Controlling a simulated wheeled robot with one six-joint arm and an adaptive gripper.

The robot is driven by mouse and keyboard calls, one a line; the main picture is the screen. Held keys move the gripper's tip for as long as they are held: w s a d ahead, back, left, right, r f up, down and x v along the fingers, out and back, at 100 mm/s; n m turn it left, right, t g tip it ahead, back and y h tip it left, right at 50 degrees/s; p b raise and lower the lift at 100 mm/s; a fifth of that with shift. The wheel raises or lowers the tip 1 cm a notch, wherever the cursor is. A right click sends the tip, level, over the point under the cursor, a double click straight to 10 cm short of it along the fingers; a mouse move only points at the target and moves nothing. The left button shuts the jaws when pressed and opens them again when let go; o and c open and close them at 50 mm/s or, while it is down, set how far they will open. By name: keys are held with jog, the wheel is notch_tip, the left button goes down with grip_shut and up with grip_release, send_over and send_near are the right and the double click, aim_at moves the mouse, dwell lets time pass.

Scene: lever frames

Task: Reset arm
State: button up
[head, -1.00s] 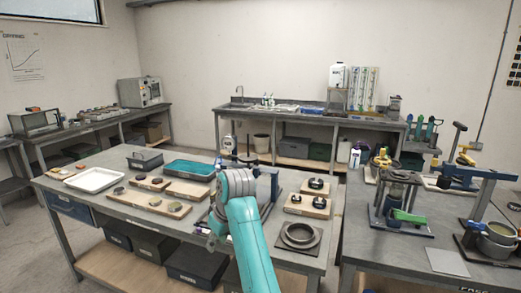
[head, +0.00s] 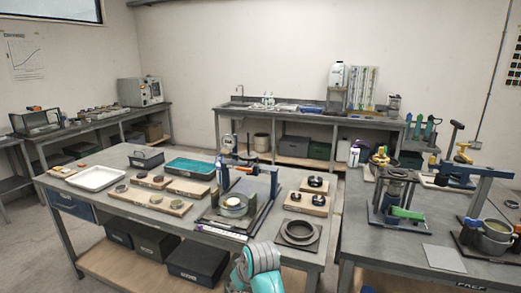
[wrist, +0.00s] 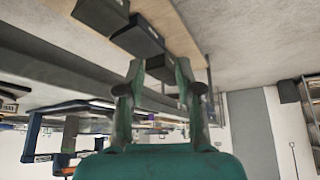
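My arm (head: 258,268) shows at the bottom middle of the head view, low in front of the near table's front edge; only a teal and grey section of it is in frame. My gripper does not show in the head view. In the wrist view my gripper (wrist: 160,72) has its two green fingers spread apart with nothing between them. The wrist picture looks tilted, with the table and its lower shelf across the top and the fingers clear of both.
The near table (head: 130,208) holds a frame press (head: 236,207), a white tray (head: 95,178), a teal tray (head: 190,168) and a ring on a plate (head: 299,230). Dark bins (head: 196,262) sit on its lower shelf. A second table (head: 385,252) stands right.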

jog(key=s+d+f+m+t, duration=0.2)
jog(key=s+d+f, duration=0.5)
jog(key=s+f, duration=0.2)
jog(key=s+d+f+m+t, duration=0.2)
jog(key=s+d+f, duration=0.4)
jog(key=s+f, duration=0.3)
jog(key=s+d+f+t+h, duration=0.1)
jog(key=s+d+f, duration=0.1)
jog(key=s+d, duration=0.5)
jog(key=s+d+r+m+t+h, duration=0.1)
jog(key=s+d+r, duration=0.15)
jog(key=s, duration=0.75)
jog(key=s+d+r+m+t+h, duration=0.15)
jog(key=s+r, duration=0.25)
jog(key=s, duration=0.6)
jog(key=s+d+r+m+t, duration=0.1)
jog(key=s+r+t, duration=0.1)
jog(key=s+r, duration=0.9)
notch_tip(320, 180, up, 3)
jog(key=shift+d+r+m, duration=0.1)
jog(key=shift+d+m, duration=0.05)
jog(key=shift+m, duration=0.2)
